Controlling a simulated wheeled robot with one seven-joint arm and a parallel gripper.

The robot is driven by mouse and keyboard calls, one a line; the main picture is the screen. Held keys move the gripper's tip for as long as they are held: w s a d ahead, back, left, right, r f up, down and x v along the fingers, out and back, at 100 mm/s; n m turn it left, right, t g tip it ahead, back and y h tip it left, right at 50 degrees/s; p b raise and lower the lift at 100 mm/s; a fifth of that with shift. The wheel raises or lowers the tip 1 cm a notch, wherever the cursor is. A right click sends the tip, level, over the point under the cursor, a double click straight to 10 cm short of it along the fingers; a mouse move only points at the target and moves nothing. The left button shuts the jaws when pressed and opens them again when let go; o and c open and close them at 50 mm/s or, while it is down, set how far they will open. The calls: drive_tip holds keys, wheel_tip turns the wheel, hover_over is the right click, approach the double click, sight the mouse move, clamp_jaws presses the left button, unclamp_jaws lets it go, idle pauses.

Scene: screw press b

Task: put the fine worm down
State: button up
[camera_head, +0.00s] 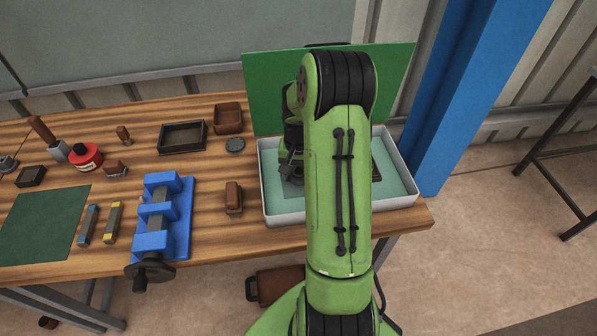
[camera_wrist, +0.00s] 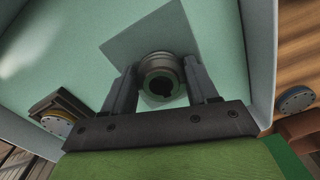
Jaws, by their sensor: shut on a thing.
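In the wrist view, my gripper (camera_wrist: 160,82) is shut on a grey, ring-shaped metal piece with a keyed hole (camera_wrist: 159,62), which I take for the fine worm. One finger is on each side of it, with its hole facing the camera. It is over a darker square patch (camera_wrist: 130,42) on the pale green floor of the white tray (camera_head: 410,202). I cannot tell whether it touches the floor.
A dark holder with a brass-coloured round part (camera_wrist: 60,122) sits in the tray. A green panel (camera_head: 270,90) stands behind the tray. A blue press (camera_head: 160,215), a brown block (camera_head: 233,197) and a grey disc (camera_head: 235,145) are to its left.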

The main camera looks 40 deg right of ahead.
drive_tip(key=o, duration=1.3)
drive_tip(key=shift+f, duration=0.1)
wheel_tip(320, 180, up, 12)
drive_tip(key=p, duration=0.3)
drive_tip(key=s+a+r+n+t+h, duration=0.1)
drive_tip(key=s+a+r+n+t, duration=0.2)
drive_tip(key=a+r, duration=0.8)
drive_tip(key=s+a+n+t, duration=0.1)
drive_tip(key=s+a+n, duration=0.1)
drive_tip(key=s+a, duration=0.2)
drive_tip(key=s+a+n, duration=0.3)
drive_tip(key=s+a, duration=0.1)
drive_tip(key=s+a+r+n+t+y, duration=0.1)
drive_tip(key=s+a+n, duration=0.1)
drive_tip(key=s+a, duration=0.2)
drive_tip(key=shift+s+a+t, duration=0.2)
drive_tip(key=shift+s+t, duration=0.1)
drive_tip(key=shift+s, duration=0.2)
